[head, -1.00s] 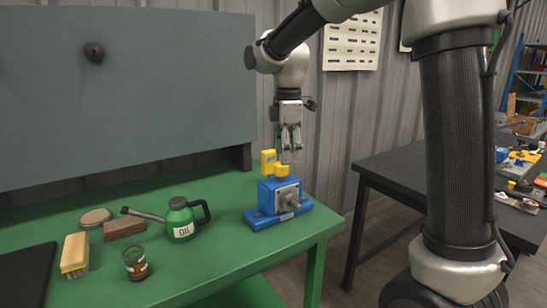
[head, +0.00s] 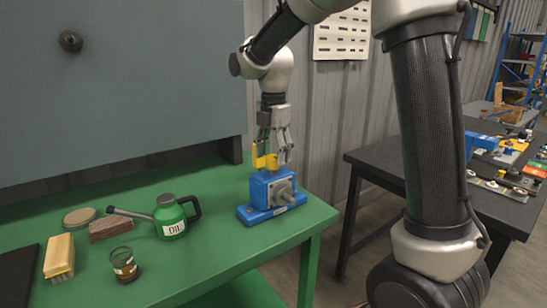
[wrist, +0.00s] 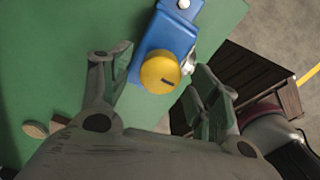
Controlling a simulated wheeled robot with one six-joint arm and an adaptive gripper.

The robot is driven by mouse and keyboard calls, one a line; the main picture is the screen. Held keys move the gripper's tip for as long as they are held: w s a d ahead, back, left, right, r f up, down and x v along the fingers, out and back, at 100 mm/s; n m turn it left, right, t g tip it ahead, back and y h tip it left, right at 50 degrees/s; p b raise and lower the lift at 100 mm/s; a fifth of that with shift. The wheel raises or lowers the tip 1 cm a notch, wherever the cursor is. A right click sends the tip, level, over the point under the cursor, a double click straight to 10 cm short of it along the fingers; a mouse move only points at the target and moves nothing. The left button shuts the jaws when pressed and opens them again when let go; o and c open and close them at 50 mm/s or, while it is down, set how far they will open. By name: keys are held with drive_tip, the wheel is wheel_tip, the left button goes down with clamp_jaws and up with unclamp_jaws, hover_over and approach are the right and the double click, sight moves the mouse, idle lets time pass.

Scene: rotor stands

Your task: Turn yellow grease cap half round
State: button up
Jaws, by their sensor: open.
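The yellow grease cap (head: 271,161) sits on top of the blue rotor stand (head: 268,190) near the right end of the green bench. In the wrist view the cap (wrist: 160,72) is a round yellow disc with a short dark slot, on the blue housing (wrist: 170,32). My gripper (head: 275,147) points down at the cap. In the wrist view its open fingers (wrist: 157,70) stand on either side of the cap, with a gap visible on both sides. In the head view the fingers partly hide the cap.
A green oil can (head: 171,217), a brown block (head: 110,227), a round tin (head: 79,218), a brush (head: 59,257) and a glass jar (head: 124,264) stand to the left on the green bench (head: 210,258). A dark table (head: 380,165) with parts stands at right.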

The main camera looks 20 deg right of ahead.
drive_tip(key=shift+f, duration=0.7)
drive_tip(key=c, duration=1)
drive_tip(key=shift+m, duration=0.4)
